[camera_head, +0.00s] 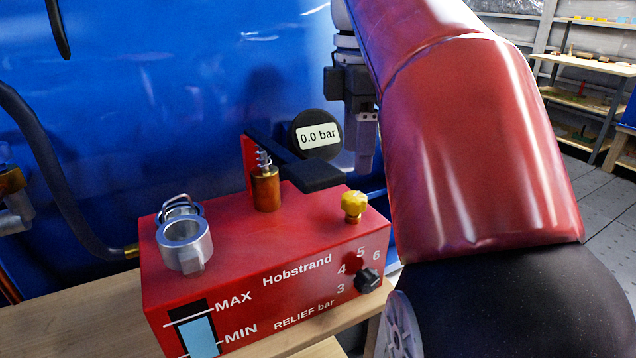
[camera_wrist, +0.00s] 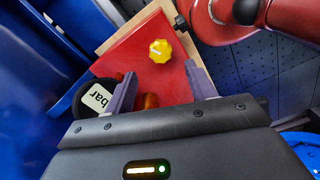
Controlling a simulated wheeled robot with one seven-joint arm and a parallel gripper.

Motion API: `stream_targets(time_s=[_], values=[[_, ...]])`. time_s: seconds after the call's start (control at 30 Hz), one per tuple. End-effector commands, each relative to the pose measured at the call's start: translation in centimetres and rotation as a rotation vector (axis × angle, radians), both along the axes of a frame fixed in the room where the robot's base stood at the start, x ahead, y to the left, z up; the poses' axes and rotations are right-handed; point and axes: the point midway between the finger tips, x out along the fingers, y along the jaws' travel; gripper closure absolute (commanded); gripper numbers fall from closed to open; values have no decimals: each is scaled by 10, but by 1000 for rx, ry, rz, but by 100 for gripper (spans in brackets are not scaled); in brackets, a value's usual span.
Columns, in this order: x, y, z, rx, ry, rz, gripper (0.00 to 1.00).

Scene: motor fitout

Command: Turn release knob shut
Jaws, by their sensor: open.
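A yellow lobed knob (camera_head: 353,206), which I take as the release knob, stands on the top right of the red Hobstrand pump box (camera_head: 240,240). In the wrist view the yellow knob (camera_wrist: 160,50) lies just beyond and between the fingertips, with a pale mark on its top. My gripper (camera_wrist: 160,72) is open and empty, its grey fingers spread on either side of the view toward the knob. In the head view my gripper (camera_head: 366,160) hangs above the knob, apart from it, partly hidden by my red arm.
A black lever (camera_head: 300,168) and a gauge (camera_head: 317,135) reading 0.0 bar stand close left of my gripper. A black relief knob (camera_head: 368,280) is on the box front. A metal coupler (camera_head: 184,245) and brass plunger (camera_head: 266,190) stand on top. A blue wall (camera_head: 200,80) is behind.

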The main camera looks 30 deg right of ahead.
Motion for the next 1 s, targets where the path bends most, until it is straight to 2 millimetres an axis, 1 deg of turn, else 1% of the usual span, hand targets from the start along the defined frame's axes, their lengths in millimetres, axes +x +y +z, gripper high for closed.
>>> stream_targets(time_s=[0.03,0.2,0.3,0.4,0.53,0.8,1.0], values=[[-1,0,-9,1,2,0,45],[-1,1,-38,1,2,-2,45],[-1,1,-53,0,1,-2,45],[-1,1,-63,0,1,-1,45],[-1,1,-70,-1,-2,-1,45],[0,1,-71,-1,-2,-2,45],[0,1,-71,-1,-2,-2,71]])
